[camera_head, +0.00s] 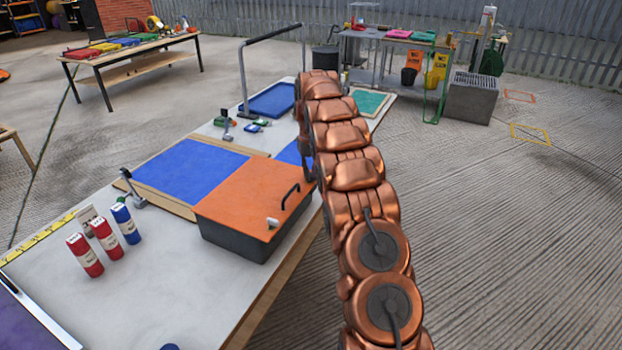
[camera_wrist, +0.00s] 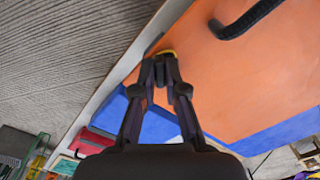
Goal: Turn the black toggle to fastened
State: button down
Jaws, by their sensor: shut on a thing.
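In the wrist view my gripper (camera_wrist: 160,72) has its two dark fingers drawn together at the edge of the orange lid (camera_wrist: 250,80). A small dark piece, which looks like the black toggle (camera_wrist: 160,62), sits between the fingertips. A small yellow part shows just beyond it. The fingers hide most of the toggle, so its angle cannot be told. In the head view the orange lid (camera_head: 245,190) tops a dark grey box, and my copper arm hides the gripper and toggle at the lid's far right corner.
A black handle (camera_head: 290,196) stands up from the lid, with a small white fitting (camera_head: 272,223) near the front edge. Blue panels (camera_head: 190,168) lie beside the box. Red and blue bottles (camera_head: 105,233) stand on the white table at left. Open floor lies to the right.

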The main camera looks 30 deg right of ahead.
jog(key=n+b, duration=0.1)
jog(key=n, duration=0.3)
jog(key=shift+f+n+b, duration=0.1)
jog(key=shift+n+b, duration=0.2)
jog(key=shift+b, duration=0.05)
jog(key=shift+w+n+b, duration=0.1)
jog(key=shift+n+b, duration=0.4)
jog(key=shift+n, duration=1.7)
jog(key=shift+r, duration=0.2)
jog(key=c, duration=1.2)
grip_release()
jog(key=shift+f, duration=0.1)
